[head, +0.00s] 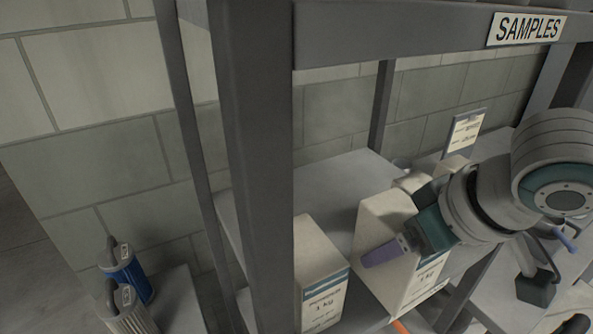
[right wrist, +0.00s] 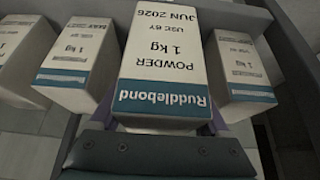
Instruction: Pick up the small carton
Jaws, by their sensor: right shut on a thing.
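A white carton with a blue band, marked Ruddlebond powder 1 kg, fills the middle of the right wrist view (right wrist: 163,60). My right gripper (right wrist: 163,122) is shut on it, with a purple finger showing at its side. In the head view the same carton (head: 376,220) stands upright at the shelf, partly covered by my right gripper (head: 395,247). I cannot tell whether its base touches the shelf. My left gripper is in neither view.
Similar cartons flank it: one on the left in the head view (head: 318,272), and one at the right of the right wrist view (right wrist: 238,70). A grey shelf post (head: 262,170) stands close by. A SAMPLES sign (head: 527,28) hangs above. Blue-and-grey canisters (head: 125,272) stand lower left.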

